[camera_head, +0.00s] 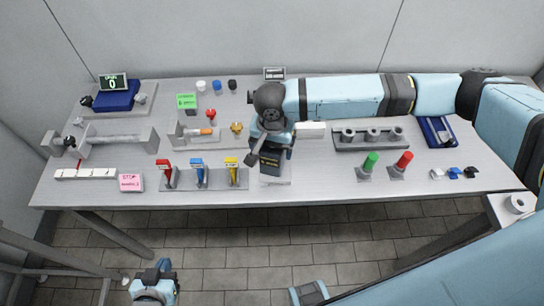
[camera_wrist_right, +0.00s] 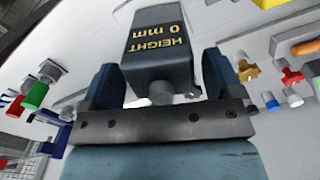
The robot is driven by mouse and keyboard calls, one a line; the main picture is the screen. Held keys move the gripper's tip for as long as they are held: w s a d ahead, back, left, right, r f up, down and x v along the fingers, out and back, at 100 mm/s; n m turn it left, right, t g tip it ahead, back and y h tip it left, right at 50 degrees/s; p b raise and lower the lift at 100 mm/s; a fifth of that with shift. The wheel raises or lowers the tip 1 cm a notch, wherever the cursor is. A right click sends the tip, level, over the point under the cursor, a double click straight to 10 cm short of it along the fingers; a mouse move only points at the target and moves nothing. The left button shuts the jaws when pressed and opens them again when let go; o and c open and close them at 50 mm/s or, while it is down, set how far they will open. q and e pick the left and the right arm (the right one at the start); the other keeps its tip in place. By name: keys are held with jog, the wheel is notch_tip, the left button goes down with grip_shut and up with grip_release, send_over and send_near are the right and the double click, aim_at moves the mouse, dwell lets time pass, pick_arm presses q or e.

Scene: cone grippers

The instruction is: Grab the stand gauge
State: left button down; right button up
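The stand gauge (camera_head: 270,163) stands near the front edge of the table's middle, with a dark head reading "HEIGHT 0 mm". My right gripper (camera_head: 268,146) is over it from behind, and my wrist hides part of the gauge in the head view. In the right wrist view the gauge head (camera_wrist_right: 158,42) and its grey post lie between the fingers of my right gripper (camera_wrist_right: 160,85). Gaps show on both sides, so the gripper looks open and not touching it. My left gripper (camera_head: 154,283) is low at the bottom left, off the table; its opening is unclear.
Red, blue and yellow clamps (camera_head: 199,174) stand just left of the gauge. Right of it are a grey block with several holes (camera_head: 371,139) and green and red cone-tipped pieces (camera_head: 371,162). A pink note (camera_head: 131,182) lies front left. The front strip at right is partly clear.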

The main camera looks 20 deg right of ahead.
jog(key=c, duration=1.1)
jog(key=shift+c, duration=0.3)
jog(key=shift+r, duration=0.15)
